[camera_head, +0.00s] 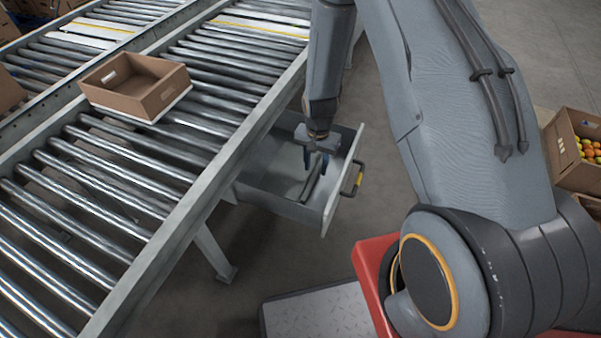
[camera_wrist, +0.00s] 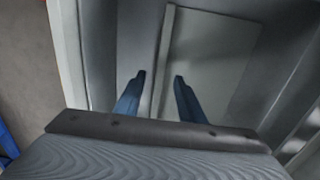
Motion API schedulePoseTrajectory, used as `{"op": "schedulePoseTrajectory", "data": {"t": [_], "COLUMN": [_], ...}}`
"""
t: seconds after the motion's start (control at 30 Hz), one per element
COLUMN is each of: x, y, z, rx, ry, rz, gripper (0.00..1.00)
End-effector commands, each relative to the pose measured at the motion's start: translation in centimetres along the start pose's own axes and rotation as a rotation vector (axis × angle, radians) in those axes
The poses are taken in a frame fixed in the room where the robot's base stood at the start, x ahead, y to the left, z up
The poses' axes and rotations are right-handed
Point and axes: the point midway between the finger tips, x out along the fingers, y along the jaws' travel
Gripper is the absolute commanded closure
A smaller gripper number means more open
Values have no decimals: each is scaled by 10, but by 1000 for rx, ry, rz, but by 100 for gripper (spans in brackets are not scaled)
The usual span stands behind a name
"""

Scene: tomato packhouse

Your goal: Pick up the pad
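My gripper (camera_head: 315,166) points down into an open grey drawer (camera_head: 271,202) under the roller conveyor. A pale flat panel (camera_wrist: 212,55) with a raised left edge lies beyond and to the right of the fingers. I cannot tell for sure whether this is the pad or part of the drawer. In the head view a narrow dark strip (camera_head: 312,187) shows in the drawer just below the fingers. The fingers hide part of the drawer's inside.
The drawer walls stand close around my gripper. An empty cardboard box (camera_head: 128,96) sits on the roller conveyor (camera_head: 110,180). A carton of tomatoes (camera_head: 566,150) is at the right.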

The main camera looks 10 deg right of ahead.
Motion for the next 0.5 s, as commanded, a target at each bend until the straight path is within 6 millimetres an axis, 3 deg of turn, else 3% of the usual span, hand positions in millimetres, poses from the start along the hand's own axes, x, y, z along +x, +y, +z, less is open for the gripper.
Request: {"op": "schedulePoseTrajectory", "data": {"t": [0.2,0.43,0.5], "x": [30,31,31], "y": [0,-1,-1], "z": [-2,-2,-2], "rx": [0,-1,-1], "ry": [-1,1,1], "rz": [0,-1,-1], "gripper": [64,64,76]}}
